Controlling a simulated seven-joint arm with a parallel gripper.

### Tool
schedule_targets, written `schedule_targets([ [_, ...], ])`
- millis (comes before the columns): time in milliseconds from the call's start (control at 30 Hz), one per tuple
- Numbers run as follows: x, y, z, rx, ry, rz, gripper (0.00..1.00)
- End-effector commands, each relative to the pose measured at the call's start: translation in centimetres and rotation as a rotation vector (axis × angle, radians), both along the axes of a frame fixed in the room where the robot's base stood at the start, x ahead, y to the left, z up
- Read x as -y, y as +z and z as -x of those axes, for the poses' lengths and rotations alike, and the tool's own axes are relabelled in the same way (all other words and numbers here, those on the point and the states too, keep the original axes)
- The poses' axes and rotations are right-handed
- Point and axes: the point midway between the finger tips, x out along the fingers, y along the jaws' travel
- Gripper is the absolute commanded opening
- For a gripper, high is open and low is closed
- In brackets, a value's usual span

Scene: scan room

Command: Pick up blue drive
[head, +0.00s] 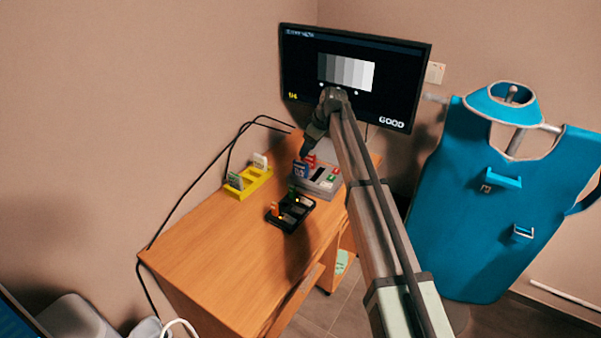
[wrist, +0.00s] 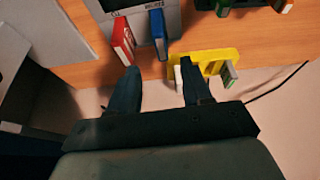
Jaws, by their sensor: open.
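The blue drive (head: 300,170) stands upright in the grey device (head: 326,187) on the desk, with a red drive (head: 310,159) beside it. In the wrist view the blue drive (wrist: 158,33) and the red drive (wrist: 124,40) stick out from the edge of the grey device (wrist: 175,18). My gripper (head: 306,153) is just above and behind the drives in the head view. In the wrist view my gripper (wrist: 158,68) is open and empty. The blue drive lies beyond the fingertips, in line with the gap between them. No contact shows.
A yellow holder (head: 256,184) with drives stands left of the device, and a black holder (head: 302,205) with an orange drive stands in front. A monitor (head: 350,75) stands behind. The desk's front left (head: 215,255) is clear. A blue apron (head: 470,200) hangs at right.

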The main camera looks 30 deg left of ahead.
Motion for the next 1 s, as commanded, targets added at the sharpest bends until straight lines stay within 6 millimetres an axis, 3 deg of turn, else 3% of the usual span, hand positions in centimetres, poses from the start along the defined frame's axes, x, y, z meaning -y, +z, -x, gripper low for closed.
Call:
schedule_targets([
  [200, -1.2, -3.2, 0.0, -0.001, -0.001, 0.001, 0.49],
  [467, -1.6, -4.4, 0.1, -0.001, -0.002, 0.001, 0.49],
  [800, -3.0, -8.2, 0.4, 0.000, -0.001, 0.001, 0.49],
  [1000, -3.1, -8.6, 0.4, 0.000, -0.001, 0.001, 0.49],
])
